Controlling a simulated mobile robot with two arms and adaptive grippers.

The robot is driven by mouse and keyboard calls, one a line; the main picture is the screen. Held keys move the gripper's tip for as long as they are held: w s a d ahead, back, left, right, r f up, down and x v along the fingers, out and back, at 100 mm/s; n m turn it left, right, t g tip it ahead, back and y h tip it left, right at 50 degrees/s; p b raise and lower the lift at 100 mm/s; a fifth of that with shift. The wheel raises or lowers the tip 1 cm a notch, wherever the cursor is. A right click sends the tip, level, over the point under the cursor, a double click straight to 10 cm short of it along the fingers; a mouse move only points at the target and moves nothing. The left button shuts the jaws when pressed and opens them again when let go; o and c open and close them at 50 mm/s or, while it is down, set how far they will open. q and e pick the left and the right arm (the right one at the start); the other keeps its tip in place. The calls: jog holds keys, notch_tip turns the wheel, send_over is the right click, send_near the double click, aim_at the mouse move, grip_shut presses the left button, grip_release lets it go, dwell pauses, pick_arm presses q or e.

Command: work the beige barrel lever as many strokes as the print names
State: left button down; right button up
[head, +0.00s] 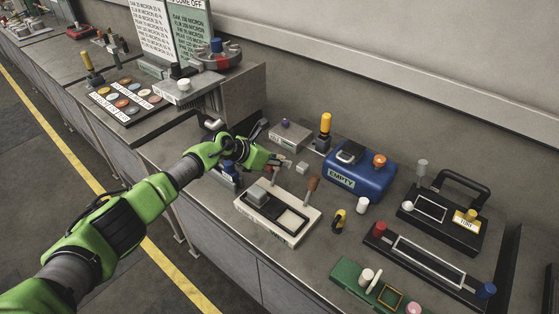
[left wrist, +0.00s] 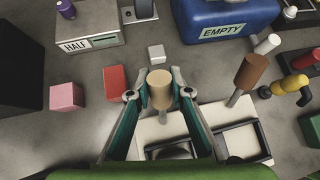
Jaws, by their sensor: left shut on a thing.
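The beige barrel lever (left wrist: 160,90) stands up from the cream fixture (left wrist: 240,112) in the left wrist view. The fingers of my left gripper (left wrist: 160,96) are closed around its barrel from both sides. In the head view my left gripper (head: 277,161) is over the back left of the cream fixture (head: 298,240) and mostly hides the beige lever. A brown-handled lever (head: 312,186) stands on the same fixture, and also shows in the left wrist view (left wrist: 248,75). Printed boards (head: 190,32) stand at the back left; their small text is only partly legible. My right gripper is not in view.
A blue can labelled EMPTY (head: 355,182) stands behind the fixture. A grey box labelled HALF (left wrist: 88,40) stands at the far left in the left wrist view. Red (left wrist: 115,80) and pink (left wrist: 68,96) blocks lie left of the lever. A black-yellow knob (head: 339,219) stands right of the fixture.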

pick_arm(q)
jog(key=c, duration=1.8)
grip_release()
jog(key=shift+w, duration=0.1)
jog(key=shift+a, duration=0.1)
jog(key=v, duration=1.1)
jog(key=shift+s+a+r, duration=0.25)
